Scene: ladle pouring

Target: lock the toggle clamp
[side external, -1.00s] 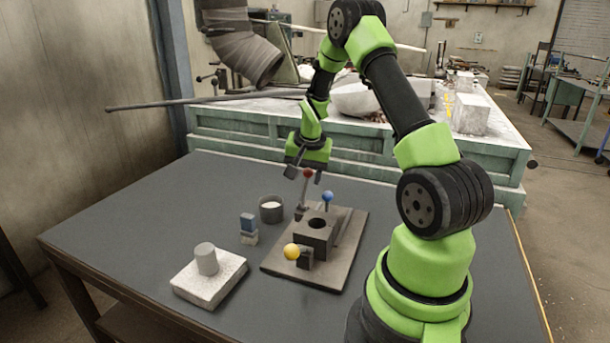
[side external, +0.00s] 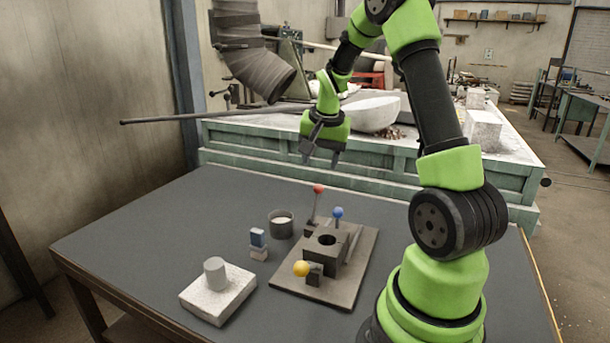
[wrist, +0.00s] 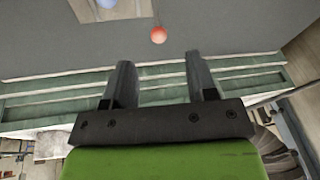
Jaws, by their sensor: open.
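A dark fixture plate (side external: 345,283) on the table carries a block with a round hole (side external: 318,252). Around the block are a lever with a red knob (side external: 319,188), a blue knob (side external: 337,213) and a yellow knob (side external: 301,269). The red-knob lever stands nearly upright at the back left of the plate. Which knob belongs to the toggle clamp I cannot tell. My gripper (side external: 320,160) is open and empty, above and behind the red knob, apart from it. In the wrist view the red knob (wrist: 158,35) lies beyond my fingertips (wrist: 160,72).
Left of the plate stand a grey cup with pale contents (side external: 282,225), a small blue-topped block (side external: 258,240) and a pale slab (side external: 218,298) bearing a cylinder (side external: 214,272). The table (side external: 150,235) is clear on the left. A green-sided bench (side external: 260,160) stands behind.

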